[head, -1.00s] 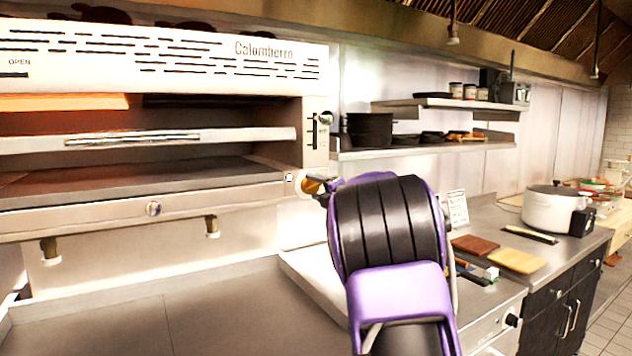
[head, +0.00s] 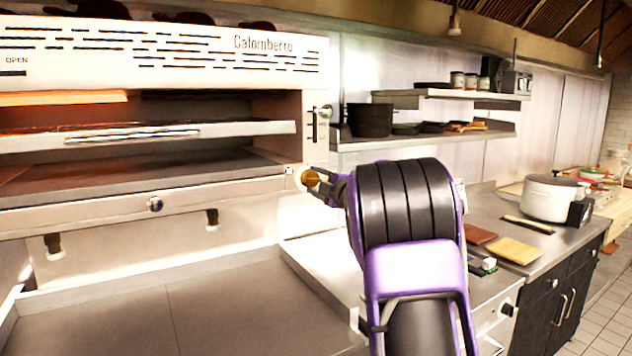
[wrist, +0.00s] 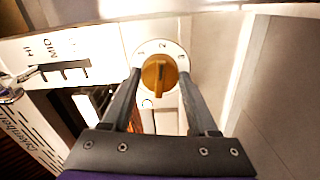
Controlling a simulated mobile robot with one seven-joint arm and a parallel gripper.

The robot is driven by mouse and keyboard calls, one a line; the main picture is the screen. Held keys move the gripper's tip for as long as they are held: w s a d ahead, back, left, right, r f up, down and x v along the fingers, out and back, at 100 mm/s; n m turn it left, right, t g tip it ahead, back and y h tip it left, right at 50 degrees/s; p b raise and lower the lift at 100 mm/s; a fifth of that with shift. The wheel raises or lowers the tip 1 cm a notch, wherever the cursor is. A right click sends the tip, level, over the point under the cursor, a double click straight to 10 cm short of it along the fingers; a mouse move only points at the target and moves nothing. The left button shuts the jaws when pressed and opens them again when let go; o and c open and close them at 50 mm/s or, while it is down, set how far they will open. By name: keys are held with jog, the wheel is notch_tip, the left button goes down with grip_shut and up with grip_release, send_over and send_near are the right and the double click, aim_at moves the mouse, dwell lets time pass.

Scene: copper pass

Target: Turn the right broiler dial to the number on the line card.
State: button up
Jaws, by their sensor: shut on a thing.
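The right broiler dial (wrist: 158,75) is a brass-coloured knob on a white round plate with numerals 1, 2 and 3 showing. Its raised ridge runs nearly upright in the wrist view, its upper end near the 2. In the head view the dial (head: 311,178) sits at the right end of the oven front. My gripper (wrist: 160,80) is shut on the dial, one finger on each side; it also shows in the head view (head: 328,187). The line card (head: 461,194) is mostly hidden behind my arm, and its number cannot be read.
Another round knob (head: 155,204) is on the oven front further left. A lever with HI and MID marks (wrist: 62,72) is close by the dial. Boards (head: 513,250) and a white pot (head: 552,197) stand on the right counter. The counter below the oven is clear.

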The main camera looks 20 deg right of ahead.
jog(key=o, duration=1.4)
jog(key=s+d, duration=0.1)
jog(key=s, duration=0.4)
jog(key=s+d+b, duration=0.1)
jog(key=s, duration=0.5)
jog(key=s+d+b, duration=0.1)
jog(key=s, duration=0.5)
jog(key=shift+d, duration=0.1)
